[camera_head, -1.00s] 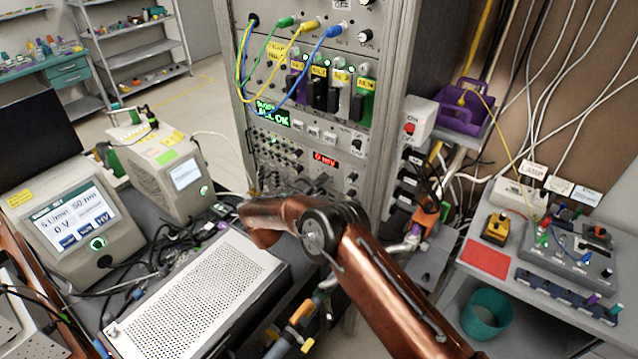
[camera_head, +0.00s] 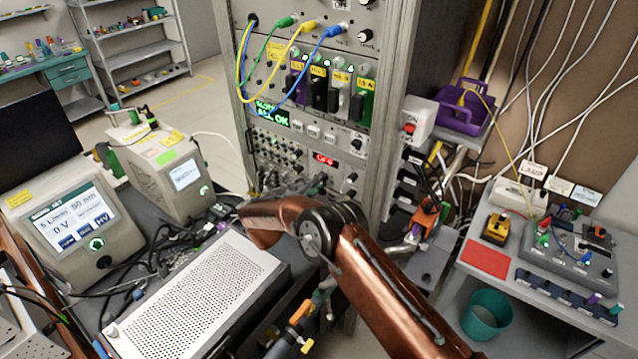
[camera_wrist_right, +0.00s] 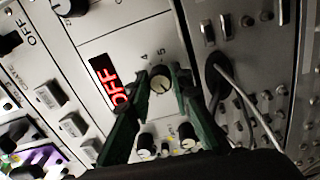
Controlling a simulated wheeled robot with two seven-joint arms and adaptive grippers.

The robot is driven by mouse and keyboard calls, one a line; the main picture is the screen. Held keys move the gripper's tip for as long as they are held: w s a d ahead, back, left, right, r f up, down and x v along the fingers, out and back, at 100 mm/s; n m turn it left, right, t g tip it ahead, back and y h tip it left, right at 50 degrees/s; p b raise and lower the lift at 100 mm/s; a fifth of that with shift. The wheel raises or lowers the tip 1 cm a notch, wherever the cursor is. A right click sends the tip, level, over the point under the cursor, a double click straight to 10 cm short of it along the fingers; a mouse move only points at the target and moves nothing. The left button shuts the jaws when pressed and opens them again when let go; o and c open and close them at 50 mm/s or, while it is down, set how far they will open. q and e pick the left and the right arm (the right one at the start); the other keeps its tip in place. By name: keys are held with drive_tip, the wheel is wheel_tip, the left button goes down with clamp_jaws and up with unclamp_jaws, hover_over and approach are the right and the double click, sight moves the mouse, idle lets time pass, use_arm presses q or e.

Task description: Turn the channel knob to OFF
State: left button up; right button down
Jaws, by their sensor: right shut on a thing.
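The channel knob (camera_wrist_right: 160,80) is a small round knob with a pale cap and a dark rim on a grey panel, with the digits 4 and 5 printed above it. My right gripper (camera_wrist_right: 160,72) has its two dark green fingers on either side of the knob and is shut on it. A red lit display (camera_wrist_right: 108,82) left of the knob reads OFF in the right wrist view. The display also shows in the head view (camera_head: 324,159), too small to read surely. My right gripper (camera_head: 297,187) is at the rack there and hides the knob. My left gripper is not in view.
The instrument rack (camera_head: 395,100) stands upright, with blue, yellow and green cables hanging across its upper panels. Two smaller knobs (camera_wrist_right: 187,131) sit below the channel knob. A perforated metal box (camera_head: 195,300) lies below the arm at the left. A teal bin (camera_head: 487,315) stands at the right.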

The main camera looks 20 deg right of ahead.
drive_tip(key=shift+f, duration=0.15)
drive_tip(key=c, duration=2)
unclamp_jaws()
drive_tip(key=shift+o, duration=1.3)
drive_tip(key=v, duration=1.2)
